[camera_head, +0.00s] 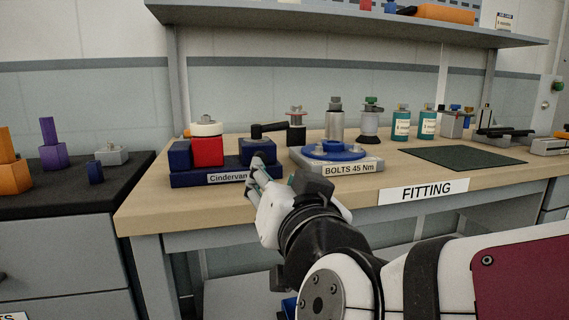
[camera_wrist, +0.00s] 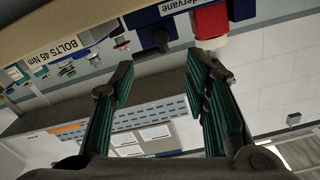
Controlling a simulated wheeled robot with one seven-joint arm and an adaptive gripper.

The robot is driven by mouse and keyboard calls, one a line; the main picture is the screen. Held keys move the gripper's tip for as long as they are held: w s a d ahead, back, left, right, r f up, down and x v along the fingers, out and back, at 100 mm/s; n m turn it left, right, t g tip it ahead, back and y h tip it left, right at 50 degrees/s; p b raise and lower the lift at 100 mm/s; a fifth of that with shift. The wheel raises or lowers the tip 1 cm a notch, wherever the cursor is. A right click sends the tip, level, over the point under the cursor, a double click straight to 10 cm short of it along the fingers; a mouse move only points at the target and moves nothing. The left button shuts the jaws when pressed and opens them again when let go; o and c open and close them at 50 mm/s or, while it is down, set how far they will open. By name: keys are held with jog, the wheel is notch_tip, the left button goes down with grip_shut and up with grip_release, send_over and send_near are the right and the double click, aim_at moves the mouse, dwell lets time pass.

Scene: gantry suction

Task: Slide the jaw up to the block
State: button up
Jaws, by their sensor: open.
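A blue vise (camera_head: 195,181) with a label starting "Cindervan" sits at the bench's front left. A red block (camera_head: 207,152) with a white round top stands beside its left blue jaw (camera_head: 180,155). The right blue jaw (camera_head: 258,151), with a black handle on top, stands apart from the block, leaving a gap. My gripper (camera_head: 256,177) is in front of the vise, near the right jaw. In the wrist view my gripper (camera_wrist: 158,62) is open and empty, with the right jaw (camera_wrist: 154,38) beyond the fingers and the red block (camera_wrist: 210,20) to its right.
A grey fixture with a blue ring (camera_head: 335,151), marked "BOLTS 45 Nm", sits right of the vise. Several bottles and fittings stand behind. A dark green mat (camera_head: 463,155) lies clear at right. A dark side table (camera_head: 75,185) with orange and purple parts stands left.

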jog(key=p, duration=0.5)
send_near(260, 152)
jog(key=w, duration=0.1)
jog(key=shift+f+p+x, duration=0.15)
jog(key=shift+p+x, duration=0.05)
jog(key=shift+x, duration=1.25)
jog(key=shift+f+p+x, duration=0.2)
jog(key=shift+p+x, duration=0.05)
jog(key=shift+x, duration=1.25)
jog(key=shift+f+p+x, duration=0.15)
jog(key=shift+p+x, duration=0.05)
jog(key=shift+x, duration=1.25)
jog(key=shift+a, duration=0.1)
grip_shut()
